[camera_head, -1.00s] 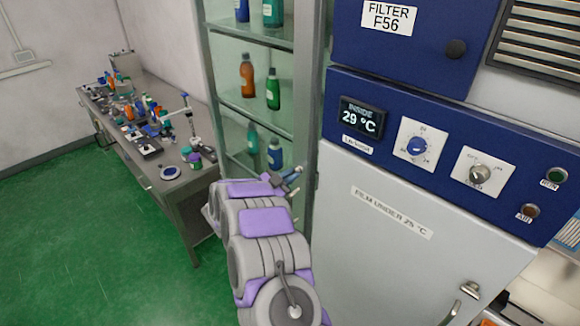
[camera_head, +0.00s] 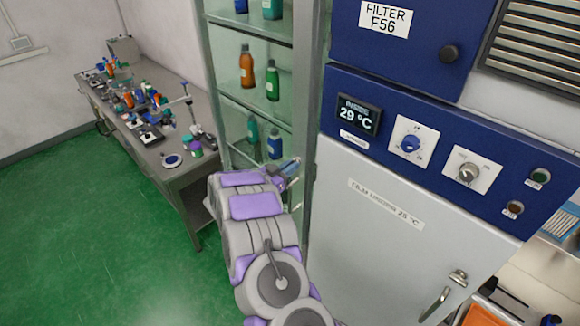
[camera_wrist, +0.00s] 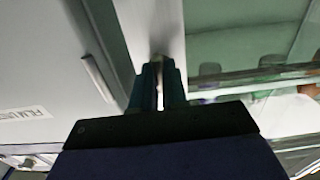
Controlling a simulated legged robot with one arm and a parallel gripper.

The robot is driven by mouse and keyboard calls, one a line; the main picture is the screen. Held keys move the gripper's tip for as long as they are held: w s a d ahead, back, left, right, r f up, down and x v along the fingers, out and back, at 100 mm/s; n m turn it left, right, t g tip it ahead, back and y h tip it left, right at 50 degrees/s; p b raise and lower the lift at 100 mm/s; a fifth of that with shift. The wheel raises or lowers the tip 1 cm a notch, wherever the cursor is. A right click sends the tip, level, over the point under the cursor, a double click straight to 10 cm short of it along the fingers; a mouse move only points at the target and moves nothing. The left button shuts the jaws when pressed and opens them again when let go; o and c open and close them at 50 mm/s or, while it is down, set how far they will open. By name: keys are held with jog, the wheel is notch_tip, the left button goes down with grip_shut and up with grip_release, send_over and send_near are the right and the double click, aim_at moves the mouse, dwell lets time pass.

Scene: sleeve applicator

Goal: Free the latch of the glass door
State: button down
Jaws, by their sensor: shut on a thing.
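The glass door (camera_head: 243,60) belongs to the tall glass-fronted cabinet with bottles on its shelves. Its glass also shows at right in the wrist view (camera_wrist: 225,48), beside a pale metal frame post (camera_wrist: 150,22). My gripper (camera_head: 292,168) is at the cabinet's front, by the right-hand post. In the wrist view its dark fingers (camera_wrist: 159,80) are shut on a small, narrow metal piece (camera_wrist: 158,68) at the post, seemingly the latch. Most of that piece is hidden between the fingers. In the head view my arm covers the cabinet's lower part.
A white-doored unit (camera_head: 375,260) with a blue control panel (camera_head: 440,150) stands close on the right, its metal handle (camera_head: 435,300) sticking out. A cluttered metal bench (camera_head: 165,150) stands at the left. The green floor (camera_head: 70,240) in front is clear.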

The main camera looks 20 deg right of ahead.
jog(key=c, duration=1.2)
grip_release()
jog(key=shift+w+a, duration=0.1)
jog(key=shift+w, duration=0.05)
jog(key=shift+o, duration=0.2)
jog(key=b+v, duration=0.2)
jog(key=v, duration=1.5)
jog(key=shift+a+b, duration=0.25)
jog(key=shift+b, duration=0.1)
